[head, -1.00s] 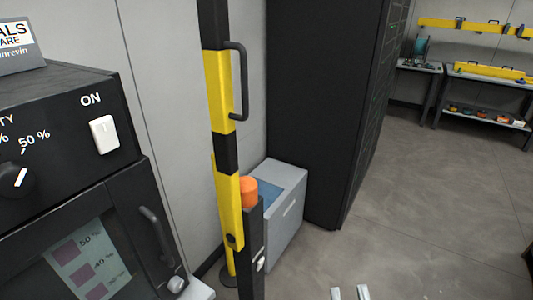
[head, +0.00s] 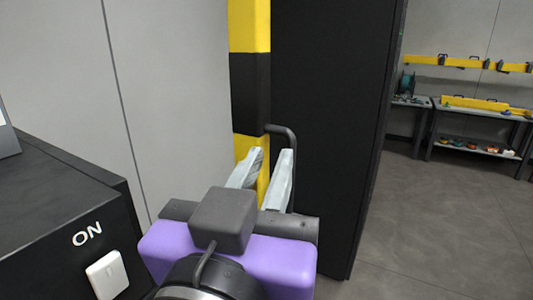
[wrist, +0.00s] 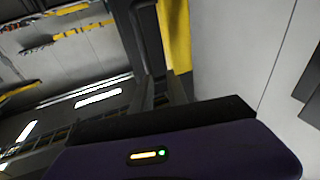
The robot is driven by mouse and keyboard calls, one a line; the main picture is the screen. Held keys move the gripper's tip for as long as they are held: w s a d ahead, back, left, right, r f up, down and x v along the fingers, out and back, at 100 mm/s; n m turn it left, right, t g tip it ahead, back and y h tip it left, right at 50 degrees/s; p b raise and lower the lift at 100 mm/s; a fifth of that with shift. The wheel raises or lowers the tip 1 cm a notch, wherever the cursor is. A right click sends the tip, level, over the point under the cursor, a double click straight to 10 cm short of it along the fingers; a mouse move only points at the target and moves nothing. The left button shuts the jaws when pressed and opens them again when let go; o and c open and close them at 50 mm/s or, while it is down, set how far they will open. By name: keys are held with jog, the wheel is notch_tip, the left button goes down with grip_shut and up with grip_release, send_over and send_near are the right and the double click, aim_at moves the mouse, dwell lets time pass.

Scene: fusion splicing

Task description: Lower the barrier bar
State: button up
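The barrier bar (head: 250,90), striped yellow and black, stands upright in the middle of the head view. Its dark handle (head: 283,131) sticks out to the right, and its lower part is hidden behind my gripper. My gripper (head: 262,165) has a purple body and two pale fingers, spread apart and pointing up at the bar beside the handle. I cannot tell whether the handle lies between the fingers. In the wrist view the yellow bar (wrist: 176,35) is close ahead, above the purple gripper body.
A black machine (head: 50,200) with an ON switch (head: 107,276) stands close at the left. A tall dark cabinet (head: 325,110) rises just behind the bar. Open floor (head: 430,230) lies to the right, with workbenches (head: 475,115) at the back.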

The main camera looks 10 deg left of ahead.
jog(key=w+d+f+m+g+h+p, duration=0.1)
jog(key=w+d+f, duration=0.1)
jog(key=w, duration=0.6)
jog(key=shift+d+f+g+p, duration=0.2)
jog(key=shift+f+g+p, duration=0.1)
jog(key=shift+f, duration=0.4)
grip_shut()
dwell(0.9)
